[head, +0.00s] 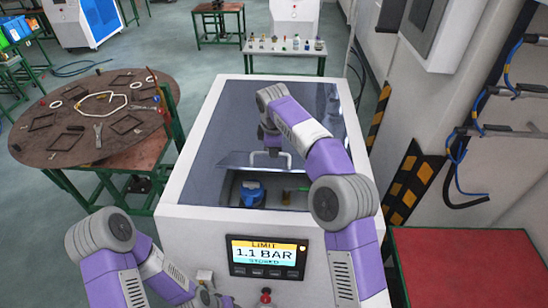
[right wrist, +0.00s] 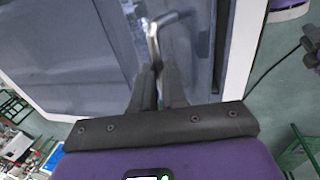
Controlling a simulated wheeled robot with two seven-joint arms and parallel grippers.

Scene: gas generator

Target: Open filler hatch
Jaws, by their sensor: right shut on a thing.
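The generator (head: 190,190) is a white cabinet with a dark grey top. Its filler hatch (head: 240,160) is a grey panel, raised and tilted, with an opening below its near edge. A blue cap (head: 251,193) shows inside the opening. My right gripper (head: 272,148) is at the metal handle on the hatch. In the right wrist view, the fingers of my right gripper (right wrist: 157,75) are shut on the bent metal handle (right wrist: 153,38). My left arm is low at the left, in front of the cabinet; its fingers cannot be made out clearly.
A display panel (head: 268,257) reading 1.1 BAR is on the cabinet front, with a red button (head: 266,296) below. A round brown table (head: 90,125) with tools stands left. A red-topped table (head: 470,265) and striped posts stand close on the right.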

